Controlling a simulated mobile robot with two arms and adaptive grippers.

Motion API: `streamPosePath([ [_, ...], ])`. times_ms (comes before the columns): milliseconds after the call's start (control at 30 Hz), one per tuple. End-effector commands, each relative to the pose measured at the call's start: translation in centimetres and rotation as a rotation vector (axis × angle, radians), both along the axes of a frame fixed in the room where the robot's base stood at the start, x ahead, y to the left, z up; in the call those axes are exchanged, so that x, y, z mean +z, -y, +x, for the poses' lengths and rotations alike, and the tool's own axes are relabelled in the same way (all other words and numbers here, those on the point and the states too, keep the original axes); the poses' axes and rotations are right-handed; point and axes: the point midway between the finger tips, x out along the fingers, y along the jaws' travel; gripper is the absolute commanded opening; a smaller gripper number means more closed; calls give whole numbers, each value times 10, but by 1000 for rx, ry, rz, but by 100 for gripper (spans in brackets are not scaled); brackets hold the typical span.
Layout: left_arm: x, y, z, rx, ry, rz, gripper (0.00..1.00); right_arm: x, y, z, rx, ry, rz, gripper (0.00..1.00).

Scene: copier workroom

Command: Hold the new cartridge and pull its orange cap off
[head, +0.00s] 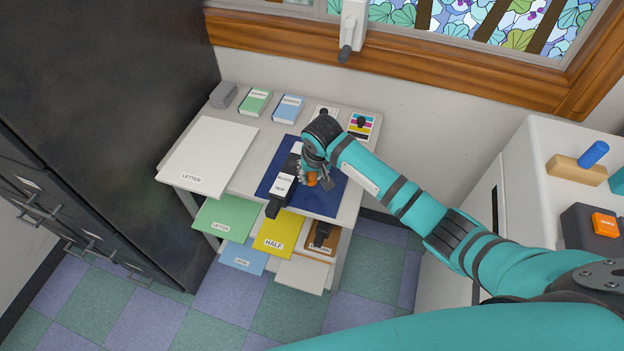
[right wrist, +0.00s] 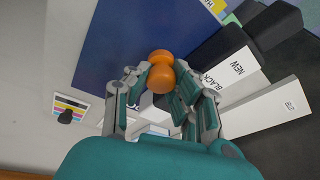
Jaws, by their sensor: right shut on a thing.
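The new cartridge (head: 283,188) is a long black block with a white label reading BLACK and NEW. It lies on a dark blue mat (head: 326,204) on the table, and its label also shows in the right wrist view (right wrist: 232,66). My right gripper (head: 316,178) is just right of the cartridge, low over the mat. It is shut on the orange cap (right wrist: 160,75), whose two rounded lobes show between the fingertips. In the wrist view blue mat shows between the cap and the cartridge; part of that side is hidden by a finger. My left gripper is not in view.
White LETTER paper (head: 210,150) covers the table's left side. Small green (head: 256,101) and blue boxes (head: 289,108) and a colour-striped card (head: 361,124) line the back. Coloured paper fills the shelves below. A dark cabinet (head: 110,120) stands left, a white unit (head: 530,175) right.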

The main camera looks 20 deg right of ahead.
Motion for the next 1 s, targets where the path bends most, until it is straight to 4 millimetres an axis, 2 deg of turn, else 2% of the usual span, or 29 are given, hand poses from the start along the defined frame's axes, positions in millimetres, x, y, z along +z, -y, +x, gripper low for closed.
streamPosePath([
  [300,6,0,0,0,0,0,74,-34,0,0,1,-1,-1,0],
  [667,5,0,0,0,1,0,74,-38,0,0,1,-1,0,0],
  [700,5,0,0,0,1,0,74,-38,0,0,1,-1,0,24],
  [767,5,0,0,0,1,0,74,-38,0,0,1,-1,-1,31],
  [1000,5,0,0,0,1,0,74,-38,1,0,1,-1,-1,31],
])
